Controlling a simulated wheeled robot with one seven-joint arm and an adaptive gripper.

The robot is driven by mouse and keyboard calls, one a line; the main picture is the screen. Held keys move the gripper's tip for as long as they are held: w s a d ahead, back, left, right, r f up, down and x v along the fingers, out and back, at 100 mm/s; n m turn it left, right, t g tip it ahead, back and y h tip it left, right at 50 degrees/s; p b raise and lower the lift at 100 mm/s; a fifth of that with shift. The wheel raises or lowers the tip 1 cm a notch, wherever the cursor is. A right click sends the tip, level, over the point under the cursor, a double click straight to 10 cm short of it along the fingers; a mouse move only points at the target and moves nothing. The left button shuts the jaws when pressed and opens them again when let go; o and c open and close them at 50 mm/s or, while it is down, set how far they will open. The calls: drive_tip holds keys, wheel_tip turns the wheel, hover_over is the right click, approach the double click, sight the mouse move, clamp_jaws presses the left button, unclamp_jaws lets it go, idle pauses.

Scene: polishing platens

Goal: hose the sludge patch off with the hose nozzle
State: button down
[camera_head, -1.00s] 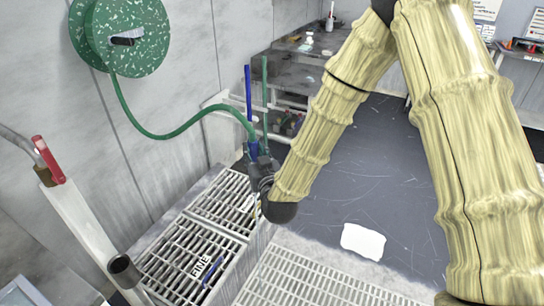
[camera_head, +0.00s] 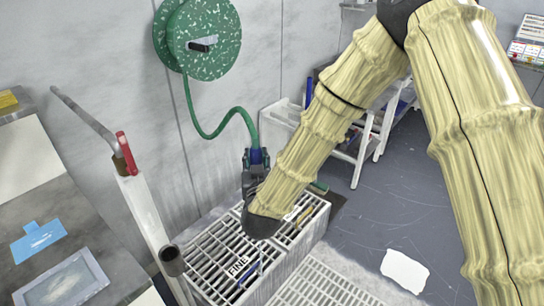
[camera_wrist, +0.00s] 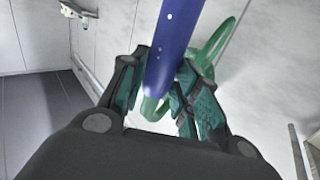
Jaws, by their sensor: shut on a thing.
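The hose nozzle (camera_head: 257,157) is blue, with a green hose (camera_head: 215,134) running from it to the wall reel. My gripper (camera_head: 254,166) is shut on the nozzle above the left grating. In the wrist view the blue nozzle (camera_wrist: 172,45) lies between the fingers of my gripper (camera_wrist: 160,95) and runs up out of the picture, with the green hose (camera_wrist: 208,50) behind it. My arm hides part of the grating. I cannot pick out the sludge patch with certainty; a pale, uneven patch (camera_head: 405,270) lies on the dark floor at the lower right.
The green speckled hose reel (camera_head: 203,38) hangs on the wall. A grated basin (camera_head: 215,262) with a FINE label stands below my gripper. A post (camera_head: 150,225) with a red-handled valve (camera_head: 126,153) stands to its left. A white rack (camera_head: 358,150) is behind my arm.

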drive_tip(key=s+a+r+p, duration=0.3)
drive_tip(key=s+a+r, duration=0.2)
drive_tip(key=s+a, duration=0.4)
drive_tip(key=a, duration=0.5)
drive_tip(key=shift+s+a+p, duration=0.35)
drive_tip(key=shift+s+p, duration=0.05)
